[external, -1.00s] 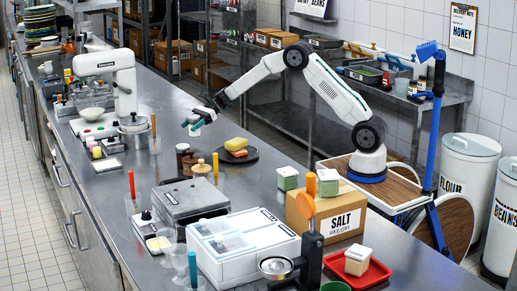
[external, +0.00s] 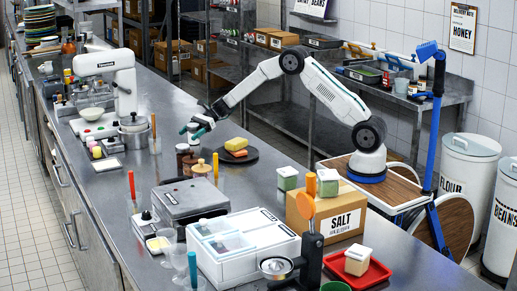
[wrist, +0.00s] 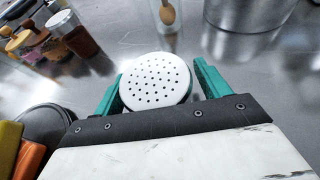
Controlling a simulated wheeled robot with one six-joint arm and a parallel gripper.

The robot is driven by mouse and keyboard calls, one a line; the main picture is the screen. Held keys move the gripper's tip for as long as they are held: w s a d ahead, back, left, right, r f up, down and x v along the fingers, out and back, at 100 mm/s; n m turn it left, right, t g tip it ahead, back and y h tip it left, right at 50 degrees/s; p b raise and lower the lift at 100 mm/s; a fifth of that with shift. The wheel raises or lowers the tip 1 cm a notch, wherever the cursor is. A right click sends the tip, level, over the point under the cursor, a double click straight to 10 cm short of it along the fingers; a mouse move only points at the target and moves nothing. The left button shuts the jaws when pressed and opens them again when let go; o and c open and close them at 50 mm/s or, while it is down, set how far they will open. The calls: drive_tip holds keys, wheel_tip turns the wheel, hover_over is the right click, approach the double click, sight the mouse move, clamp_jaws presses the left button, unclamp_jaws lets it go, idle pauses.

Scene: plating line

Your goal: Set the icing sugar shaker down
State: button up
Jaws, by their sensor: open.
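The icing sugar shaker (wrist: 156,82) shows in the wrist view as a round white lid full of small dark holes. It is between the two green fingers of my gripper (wrist: 162,88), which are apart. A gap shows between the lid and the right finger; the left finger is close to the lid's edge. The shaker's body is hidden below the lid. In the external view my gripper (external: 200,130) is low over the steel counter, with a small pale part of the shaker (external: 192,127) at the fingers. I cannot tell whether its base touches the counter.
A glass holding a wooden-handled tool (external: 155,146) and a metal pot (external: 133,137) stand left of my gripper. Brown jars (external: 183,153) and a dark plate (external: 247,158) with yellow and orange blocks are close on the near side. The counter behind is clear.

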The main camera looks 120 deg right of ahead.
drive_tip(key=shift+r, duration=0.1)
